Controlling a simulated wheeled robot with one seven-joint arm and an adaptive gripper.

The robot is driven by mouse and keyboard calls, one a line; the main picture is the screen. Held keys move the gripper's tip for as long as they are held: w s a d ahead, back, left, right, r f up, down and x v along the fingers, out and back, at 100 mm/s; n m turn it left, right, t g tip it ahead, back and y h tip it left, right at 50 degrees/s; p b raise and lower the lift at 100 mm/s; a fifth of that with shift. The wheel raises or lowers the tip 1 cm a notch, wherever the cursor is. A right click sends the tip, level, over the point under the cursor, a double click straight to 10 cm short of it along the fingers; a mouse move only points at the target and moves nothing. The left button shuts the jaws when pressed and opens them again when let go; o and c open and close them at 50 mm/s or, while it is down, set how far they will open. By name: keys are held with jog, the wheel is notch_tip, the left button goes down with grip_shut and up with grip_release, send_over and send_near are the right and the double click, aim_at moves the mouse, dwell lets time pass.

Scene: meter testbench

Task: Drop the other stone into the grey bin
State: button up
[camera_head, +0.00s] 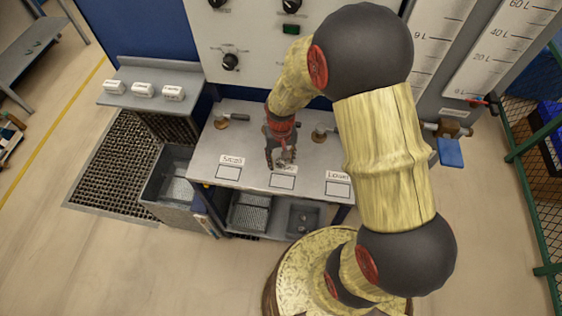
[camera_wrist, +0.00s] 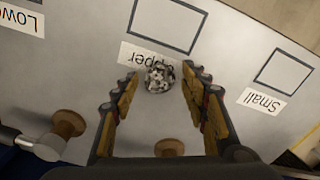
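A speckled grey-and-white stone (camera_wrist: 160,78) lies on the grey bench top, partly over the "Upper" label, in the wrist view. My gripper (camera_wrist: 160,80) is open, with one finger on each side of the stone and a gap visible on both sides. In the head view, my gripper (camera_head: 284,157) points down over the bench's middle and largely hides the stone. A grey open bin (camera_head: 160,196) stands on the floor at the bench's left end. I see no second stone clearly.
The bench top (camera_head: 255,140) has outlined squares labelled Small (camera_head: 232,160) and Lower (camera_head: 338,176). Brown knobs stand behind, one at left (camera_head: 221,122) and one at right (camera_head: 319,134). Smaller trays (camera_head: 250,214) sit below. A side shelf (camera_head: 140,103) carries three white boxes.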

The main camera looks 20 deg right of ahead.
aim_at(281, 160)
jog(key=c, duration=1)
grip_shut()
jog(key=shift+r, duration=0.1)
jog(key=shift+r, duration=0.45)
notch_tip(281, 160, up, 2)
jog(key=shift+r+p, duration=0.2)
jog(key=shift+p, duration=0.35)
jog(key=s+r+p, duration=0.2)
jog(key=s+r, duration=0.7)
jog(key=s, duration=0.5)
jog(key=shift+a+r+p, duration=0.3)
jog(key=shift+a+p, duration=0.05)
jog(key=shift+a, duration=0.05)
